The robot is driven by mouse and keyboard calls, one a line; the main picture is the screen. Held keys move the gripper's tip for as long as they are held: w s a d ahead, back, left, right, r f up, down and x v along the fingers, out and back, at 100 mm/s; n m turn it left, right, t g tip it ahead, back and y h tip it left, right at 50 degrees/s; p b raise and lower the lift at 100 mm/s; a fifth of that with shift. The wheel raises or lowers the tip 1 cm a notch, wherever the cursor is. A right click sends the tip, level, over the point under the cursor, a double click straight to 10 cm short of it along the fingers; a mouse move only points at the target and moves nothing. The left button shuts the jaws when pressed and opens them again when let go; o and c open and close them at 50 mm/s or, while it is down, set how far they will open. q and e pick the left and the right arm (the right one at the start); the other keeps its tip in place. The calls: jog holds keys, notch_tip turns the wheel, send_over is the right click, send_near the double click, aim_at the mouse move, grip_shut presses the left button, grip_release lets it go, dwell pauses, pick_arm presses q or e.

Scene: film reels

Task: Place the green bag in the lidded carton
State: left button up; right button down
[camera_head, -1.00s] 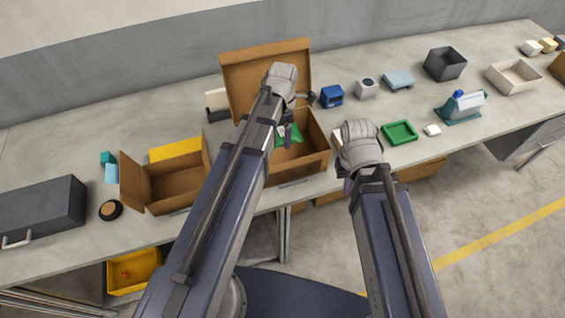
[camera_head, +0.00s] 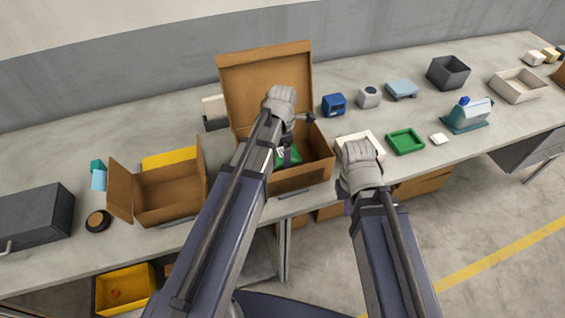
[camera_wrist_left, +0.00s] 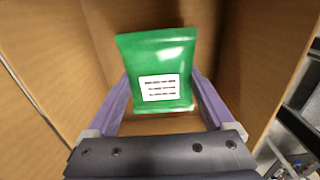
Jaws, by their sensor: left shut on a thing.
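The lidded carton (camera_head: 303,177) stands on the bench, its brown lid (camera_head: 262,72) raised at the back. My left gripper (camera_head: 287,156) reaches down into the carton and is shut on the green bag (camera_head: 283,161). In the left wrist view the green bag (camera_wrist_left: 160,55), with a white printed label, is between the purple fingers (camera_wrist_left: 162,98), with cardboard walls around it. Whether the bag touches the carton floor cannot be told. My right gripper (camera_head: 350,203) hangs at the bench's front edge, right of the carton; its fingers are mostly hidden.
A second open carton (camera_head: 170,205) stands to the left, with a yellow item (camera_head: 168,157) behind it. A white box (camera_head: 373,138) and a green tray (camera_head: 405,142) lie to the right. A blue device (camera_head: 333,104) stands behind. A dark case (camera_head: 35,218) is at far left.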

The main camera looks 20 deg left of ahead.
pick_arm(q)
notch_tip(320, 180, down, 4)
jog(key=b, duration=0.3)
jog(key=shift+r, duration=0.2)
jog(key=shift+f, duration=0.1)
jog(key=o, duration=1.3)
notch_tip(320, 180, up, 12)
jog(key=p, duration=1.2)
